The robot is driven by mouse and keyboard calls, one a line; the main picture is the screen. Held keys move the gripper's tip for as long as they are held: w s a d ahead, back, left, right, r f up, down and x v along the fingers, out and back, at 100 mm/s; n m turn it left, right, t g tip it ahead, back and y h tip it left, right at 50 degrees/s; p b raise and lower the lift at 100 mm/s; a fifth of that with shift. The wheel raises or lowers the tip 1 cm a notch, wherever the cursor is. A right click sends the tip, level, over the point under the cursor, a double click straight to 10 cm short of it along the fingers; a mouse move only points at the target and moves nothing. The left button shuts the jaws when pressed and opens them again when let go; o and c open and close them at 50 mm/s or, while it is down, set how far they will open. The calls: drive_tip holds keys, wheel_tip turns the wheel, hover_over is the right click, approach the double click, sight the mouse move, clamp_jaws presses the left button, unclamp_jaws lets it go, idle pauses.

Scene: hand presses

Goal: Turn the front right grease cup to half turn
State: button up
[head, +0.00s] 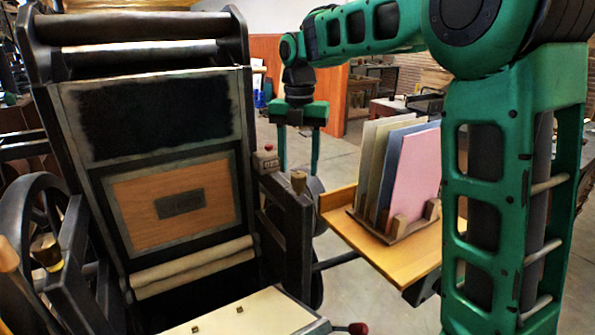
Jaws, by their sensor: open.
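A small brass grease cup (298,182) stands upright on top of the dark right-hand side frame of the press. A second, larger-looking brass cup (46,252) sits on the left side frame, nearer to me. My green gripper (299,170) points straight down with its two long fingers apart and nothing between them. In the picture its fingertips end just above and to either side of the right cup. I cannot tell from this one view how far apart in depth they are. The cup's turn marks are too small to read.
A small control box with a red button (267,161) sits left of the right cup. A wooden side table (400,258) holds a rack of coloured boards (412,175). The press's framed panel (150,213) and rollers fill the left.

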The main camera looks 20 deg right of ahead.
drive_tip(key=shift+f, duration=1.1)
drive_tip(key=c, duration=1)
drive_tip(key=shift+c, duration=0.2)
